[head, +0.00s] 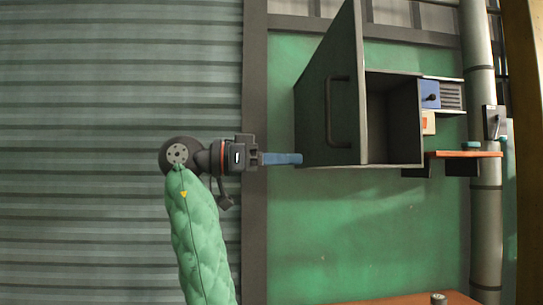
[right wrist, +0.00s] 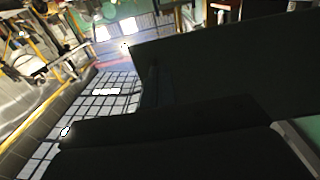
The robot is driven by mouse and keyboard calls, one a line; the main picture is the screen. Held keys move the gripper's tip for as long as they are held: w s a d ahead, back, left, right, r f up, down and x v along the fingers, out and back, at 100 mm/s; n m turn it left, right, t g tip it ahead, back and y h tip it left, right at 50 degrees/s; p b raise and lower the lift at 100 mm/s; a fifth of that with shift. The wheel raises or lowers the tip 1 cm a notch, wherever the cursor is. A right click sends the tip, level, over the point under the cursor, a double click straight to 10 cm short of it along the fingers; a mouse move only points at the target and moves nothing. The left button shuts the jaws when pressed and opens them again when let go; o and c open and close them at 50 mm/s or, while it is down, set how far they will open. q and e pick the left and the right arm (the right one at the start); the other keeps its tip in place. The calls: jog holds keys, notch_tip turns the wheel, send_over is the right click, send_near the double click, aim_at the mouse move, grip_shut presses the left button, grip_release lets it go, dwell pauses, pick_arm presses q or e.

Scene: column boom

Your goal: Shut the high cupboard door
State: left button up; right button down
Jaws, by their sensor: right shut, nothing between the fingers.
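The high cupboard (head: 392,162) is a dark box on the green wall in the head view. Its door (head: 312,125) stands open, swung out toward me from the left side, with its outer face and dark bar handle (head: 338,112) showing. The door hides the left part of the cupboard; the inside to its right looks dark and empty. My right gripper (head: 298,158), with blue fingers, is shut and empty at the door's lower left, left of the handle. I cannot tell whether it touches the door. In the right wrist view a dark panel, apparently the door (right wrist: 225,60), fills the upper right. My left gripper is not in view.
Right of the cupboard are a blue switch box (head: 429,93), an orange-topped shelf (head: 465,154) and a grey vertical pipe (head: 486,220). A dark post (head: 255,220) stands left of the green wall panel. The wall below the cupboard is clear above an orange-brown surface (head: 400,299).

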aim_at(347, 160)
jog(key=d+p, duration=0.2)
jog(key=d, duration=0.6)
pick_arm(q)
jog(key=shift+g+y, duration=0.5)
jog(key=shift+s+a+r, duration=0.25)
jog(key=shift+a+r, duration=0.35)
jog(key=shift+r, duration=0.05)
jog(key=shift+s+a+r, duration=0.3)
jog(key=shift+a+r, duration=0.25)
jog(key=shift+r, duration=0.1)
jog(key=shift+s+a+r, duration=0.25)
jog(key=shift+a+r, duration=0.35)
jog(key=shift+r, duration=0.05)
pick_arm(e)
jog(key=shift+d, duration=0.4)
